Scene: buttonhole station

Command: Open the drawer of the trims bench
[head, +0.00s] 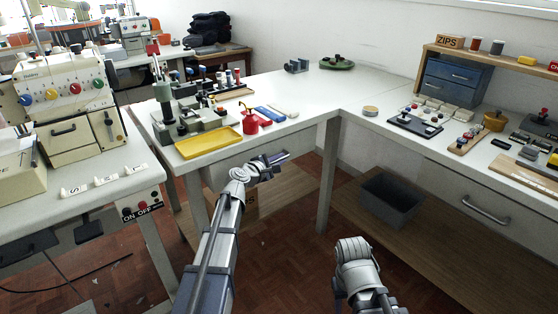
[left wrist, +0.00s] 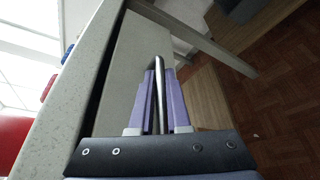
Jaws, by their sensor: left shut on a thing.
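The middle white bench (head: 265,95) has a pale drawer front (left wrist: 130,60) under its top, seen close up in the left wrist view. My left gripper (head: 283,156) is at the front of this bench, just below the top's edge. In the left wrist view its two purple fingers (left wrist: 160,100) are shut on a round metal bar handle (left wrist: 159,68), which runs lengthwise between them. A dark gap runs between the bench top and the drawer front; I cannot tell whether the drawer stands out at all. My right arm shows at the bottom of the head view, but its fingers do not.
A yellow tray (head: 208,142) and a red can (head: 250,122) stand near the bench's front edge. The right bench has another drawer handle (head: 485,208). A grey bin (head: 390,198) sits on its lower shelf. The sewing machine table (head: 75,195) stands left.

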